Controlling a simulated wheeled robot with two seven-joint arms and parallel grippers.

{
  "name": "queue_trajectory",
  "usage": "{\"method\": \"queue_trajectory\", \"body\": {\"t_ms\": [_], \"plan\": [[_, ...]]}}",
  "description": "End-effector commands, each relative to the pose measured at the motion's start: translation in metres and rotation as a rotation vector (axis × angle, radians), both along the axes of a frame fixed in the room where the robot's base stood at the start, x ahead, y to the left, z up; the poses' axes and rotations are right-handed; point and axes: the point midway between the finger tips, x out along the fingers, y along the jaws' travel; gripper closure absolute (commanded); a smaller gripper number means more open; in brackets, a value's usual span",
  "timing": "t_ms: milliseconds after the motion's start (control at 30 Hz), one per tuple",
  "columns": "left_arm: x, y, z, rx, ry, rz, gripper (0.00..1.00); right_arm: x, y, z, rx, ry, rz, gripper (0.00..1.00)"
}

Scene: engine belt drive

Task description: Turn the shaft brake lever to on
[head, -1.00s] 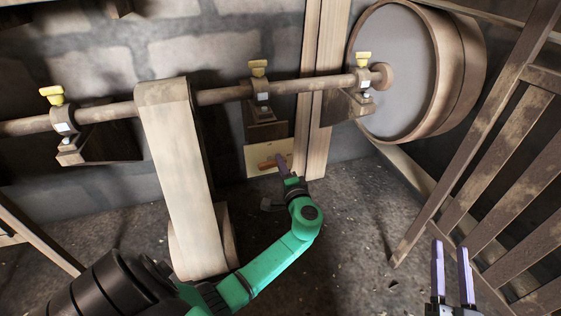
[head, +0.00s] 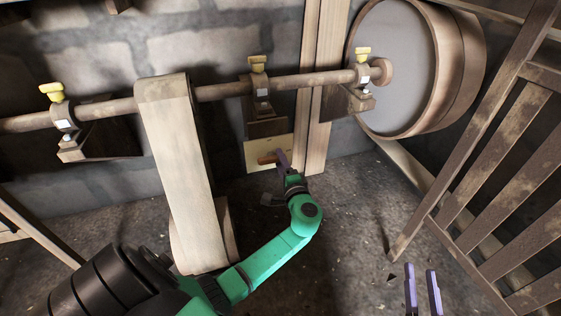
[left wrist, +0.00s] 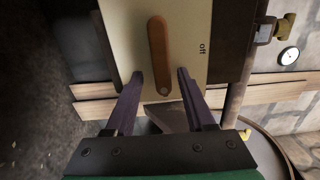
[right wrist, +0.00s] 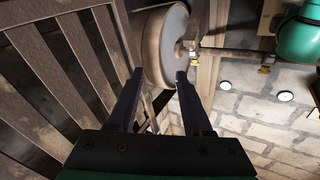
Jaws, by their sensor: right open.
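The shaft brake lever (left wrist: 158,55) is an orange-brown bar on a cream plate (left wrist: 197,20) marked "off" at its right side in the left wrist view. In the head view the lever (head: 267,159) lies on the cream plate (head: 254,165) below the middle shaft bracket. My left gripper (head: 283,160) is at the plate's right edge. In the left wrist view its fingers (left wrist: 159,76) are apart, one on each side of the lever's lower end, with gaps and nothing gripped. My right gripper (head: 422,272) is open and empty at the lower right, away from the plate.
A horizontal shaft (head: 215,93) with yellow-topped brackets runs above the plate. A wide belt (head: 178,170) hangs left of my left forearm. A large drum (head: 400,65) stands at upper right. A slatted wooden fence (head: 490,165) borders the right. Open floor (head: 350,230) lies between.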

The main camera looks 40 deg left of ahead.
Motion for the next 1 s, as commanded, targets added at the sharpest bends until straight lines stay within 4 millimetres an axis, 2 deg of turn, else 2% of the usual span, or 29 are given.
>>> {"method": "queue_trajectory", "body": {"t_ms": [333, 500, 567, 600, 633, 867, 1000], "plan": [[0.000, 0.000, 0.002, 0.000, -0.005, 0.001, 0.45, 0.000, 0.000, 0.001, 0.000, -0.001, 0.000, 0.50], [-0.005, -0.008, 0.004, 0.000, -0.006, -0.001, 0.45, -0.003, 0.001, -0.005, 0.000, 0.027, 0.003, 0.50], [-0.008, -0.012, 0.003, 0.000, -0.005, 0.000, 0.45, -0.011, 0.001, -0.020, -0.007, 0.075, 0.009, 0.50], [-0.010, -0.014, 0.003, 0.000, -0.005, 0.000, 0.45, -0.025, 0.002, -0.046, -0.024, 0.144, 0.021, 0.50], [-0.011, -0.016, 0.003, 0.000, -0.005, -0.001, 0.45, -0.031, 0.002, -0.057, -0.031, 0.176, 0.027, 0.50], [-0.023, -0.034, 0.003, 0.000, -0.005, -0.001, 0.45, -0.067, 0.005, -0.103, -0.049, 0.332, 0.052, 0.50], [-0.031, -0.045, 0.003, -0.001, -0.004, 0.000, 0.45, -0.094, 0.006, -0.130, -0.062, 0.432, 0.070, 0.50]]}}
